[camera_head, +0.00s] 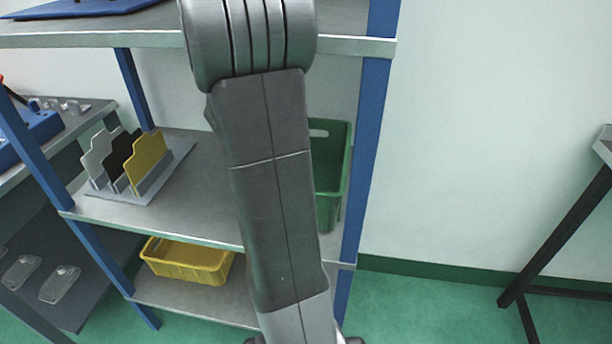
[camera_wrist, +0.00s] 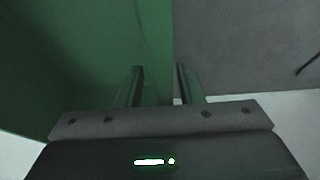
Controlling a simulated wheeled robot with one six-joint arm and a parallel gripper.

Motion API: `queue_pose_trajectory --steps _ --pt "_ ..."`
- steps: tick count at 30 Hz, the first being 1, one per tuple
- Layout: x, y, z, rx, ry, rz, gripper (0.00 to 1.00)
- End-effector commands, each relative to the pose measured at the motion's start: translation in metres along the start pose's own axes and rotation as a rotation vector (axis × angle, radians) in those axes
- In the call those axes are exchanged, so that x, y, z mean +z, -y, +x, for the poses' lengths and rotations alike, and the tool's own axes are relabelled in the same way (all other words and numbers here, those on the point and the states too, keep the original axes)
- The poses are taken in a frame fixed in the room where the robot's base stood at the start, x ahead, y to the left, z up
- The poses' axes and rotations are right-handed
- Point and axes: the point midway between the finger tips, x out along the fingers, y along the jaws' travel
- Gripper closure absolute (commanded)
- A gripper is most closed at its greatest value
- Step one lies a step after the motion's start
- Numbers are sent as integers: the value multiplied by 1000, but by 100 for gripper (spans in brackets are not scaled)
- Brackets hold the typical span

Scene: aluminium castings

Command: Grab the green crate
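The green crate (camera_head: 338,172) stands on the right side of the middle shelf, partly hidden behind my arm in the head view. A handle slot shows near its top rim. In the wrist view, the crate's green surface (camera_wrist: 70,60) fills the upper left, very close. My gripper (camera_wrist: 160,78) has its two fingers apart, with green surface showing between and behind them. I cannot tell whether either finger touches the crate. In the head view my gripper is hidden behind my arm.
The blue-posted shelf unit has a middle shelf (camera_head: 200,205) also bearing a rack of upright plates (camera_head: 140,165). A yellow bin (camera_head: 188,262) sits on the lower shelf. The upper shelf edge (camera_head: 110,40) runs above. Open green floor lies to the right, before a dark-legged table.

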Motion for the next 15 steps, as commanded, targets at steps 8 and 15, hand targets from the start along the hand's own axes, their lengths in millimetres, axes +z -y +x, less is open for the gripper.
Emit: queue_pose_trajectory --steps 8,15 --pt "0 0 0 0 0 0 80" --pt "0 0 0 0 0 0 100"
